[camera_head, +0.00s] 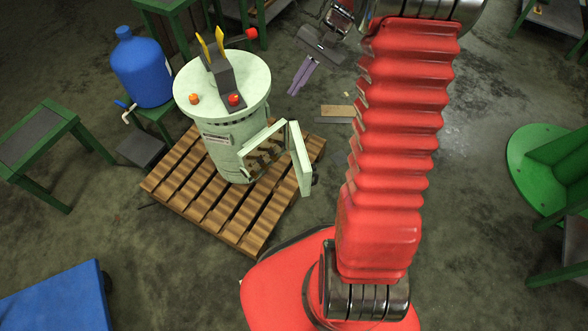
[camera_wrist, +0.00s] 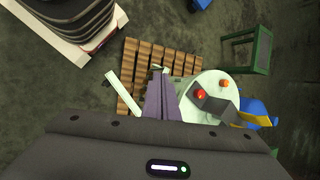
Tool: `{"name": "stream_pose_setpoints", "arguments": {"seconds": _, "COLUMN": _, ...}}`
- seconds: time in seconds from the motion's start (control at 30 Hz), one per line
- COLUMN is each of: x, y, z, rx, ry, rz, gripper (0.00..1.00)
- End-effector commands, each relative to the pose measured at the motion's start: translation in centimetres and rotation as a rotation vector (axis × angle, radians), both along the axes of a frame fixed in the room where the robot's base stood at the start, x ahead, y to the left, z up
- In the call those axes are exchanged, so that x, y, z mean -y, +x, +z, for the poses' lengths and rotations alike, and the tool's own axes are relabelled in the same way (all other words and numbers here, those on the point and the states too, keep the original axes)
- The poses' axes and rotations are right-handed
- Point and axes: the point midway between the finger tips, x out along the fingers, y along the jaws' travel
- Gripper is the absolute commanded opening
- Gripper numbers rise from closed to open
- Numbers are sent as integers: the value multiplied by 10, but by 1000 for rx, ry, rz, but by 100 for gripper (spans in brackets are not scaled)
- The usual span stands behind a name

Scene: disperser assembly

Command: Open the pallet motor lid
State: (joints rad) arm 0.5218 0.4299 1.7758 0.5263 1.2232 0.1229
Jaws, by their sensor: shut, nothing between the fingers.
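The pallet motor is a pale green drum (camera_head: 228,140) standing upright on a wooden pallet (camera_head: 190,205). Its lid (camera_head: 299,160) stands swung out from the square opening in the drum's side, with a dark knob on its outer face. In the wrist view the lid (camera_wrist: 125,93) shows edge-on as a pale strip, left of the fingers and apart from them. My gripper (camera_head: 297,91) has purple fingers, shut and empty, and in the head view it appears behind and right of the drum. In the wrist view the gripper (camera_wrist: 158,76) overlaps the pallet and drum top (camera_wrist: 220,86); part of the drum is hidden.
The drum top carries a dark box, yellow levers and red and orange buttons (camera_head: 234,99). A blue jug (camera_head: 143,70) stands on a green stand at left. A green table (camera_head: 45,140) is further left, and green furniture (camera_head: 545,165) is at right.

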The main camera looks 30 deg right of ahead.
Motion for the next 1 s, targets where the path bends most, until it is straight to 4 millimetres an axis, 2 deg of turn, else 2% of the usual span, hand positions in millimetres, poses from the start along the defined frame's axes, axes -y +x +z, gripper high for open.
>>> {"name": "stream_pose_setpoints", "arguments": {"seconds": 0.1, "x": -19, "y": -11, "z": 24, "rx": 37, "ry": -61, "rz": 62, "gripper": 0}}
{"name": "stream_pose_setpoints", "arguments": {"seconds": 0.4, "x": -59, "y": -45, "z": 69, "rx": 130, "ry": -205, "rz": 206, "gripper": 0}}
{"name": "stream_pose_setpoints", "arguments": {"seconds": 0.7, "x": -92, "y": -85, "z": 103, "rx": 236, "ry": -345, "rz": 345, "gripper": 0}}
{"name": "stream_pose_setpoints", "arguments": {"seconds": 1.0, "x": -117, "y": -129, "z": 126, "rx": 355, "ry": -478, "rz": 480, "gripper": 0}}
